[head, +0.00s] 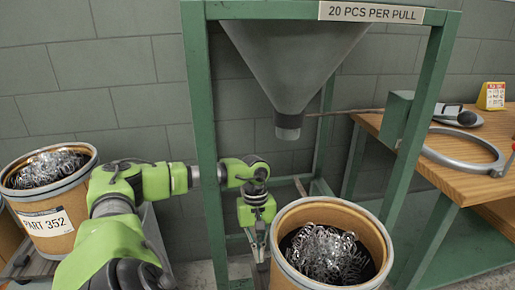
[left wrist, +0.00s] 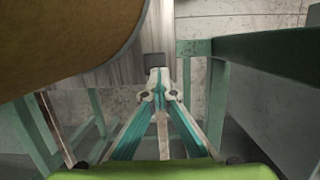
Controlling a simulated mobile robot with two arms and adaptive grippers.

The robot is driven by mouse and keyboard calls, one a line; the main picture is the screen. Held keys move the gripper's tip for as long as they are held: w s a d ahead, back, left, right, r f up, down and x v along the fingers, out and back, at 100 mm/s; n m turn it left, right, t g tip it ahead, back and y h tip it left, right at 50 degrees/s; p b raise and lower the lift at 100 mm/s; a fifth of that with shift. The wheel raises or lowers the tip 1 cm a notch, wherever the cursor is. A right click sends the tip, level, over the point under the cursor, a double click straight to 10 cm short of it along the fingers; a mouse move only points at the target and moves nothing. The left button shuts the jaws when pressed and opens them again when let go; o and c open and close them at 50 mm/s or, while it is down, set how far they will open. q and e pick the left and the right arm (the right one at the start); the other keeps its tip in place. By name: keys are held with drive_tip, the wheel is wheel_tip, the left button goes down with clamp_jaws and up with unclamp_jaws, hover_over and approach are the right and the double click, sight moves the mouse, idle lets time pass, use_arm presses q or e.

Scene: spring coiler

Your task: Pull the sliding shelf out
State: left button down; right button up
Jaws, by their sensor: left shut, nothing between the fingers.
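The sliding shelf appears to be the grey board (left wrist: 115,68) under the barrel in the left wrist view. Most of it is hidden by the barrel, and I cannot make it out clearly in the head view. The brown barrel (head: 375,225) holds coiled metal springs and stands within the green frame, below the hopper. It fills the upper left of the left wrist view (left wrist: 60,35). My left gripper (head: 259,254) points down just left of the barrel. Its fingers (left wrist: 158,84) are shut and empty, with the tips close to the board's edge; contact cannot be told. My right gripper is out of view.
The green frame (head: 203,130) carries a grey hopper (head: 290,60) and a sign. My left arm reaches past its left post. A second barrel (head: 55,235) labelled PART 352 stands at the left. A wooden workbench (head: 470,165) stands at the right.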

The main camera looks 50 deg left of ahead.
use_arm(q)
drive_tip(key=shift+s+d+f, duration=0.15)
drive_tip(key=shift+d, duration=0.05)
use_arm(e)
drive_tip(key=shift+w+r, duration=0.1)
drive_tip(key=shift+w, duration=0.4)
use_arm(q)
drive_tip(key=v, duration=1.2)
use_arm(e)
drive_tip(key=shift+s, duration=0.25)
use_arm(q)
drive_tip(key=shift+a, duration=0.1)
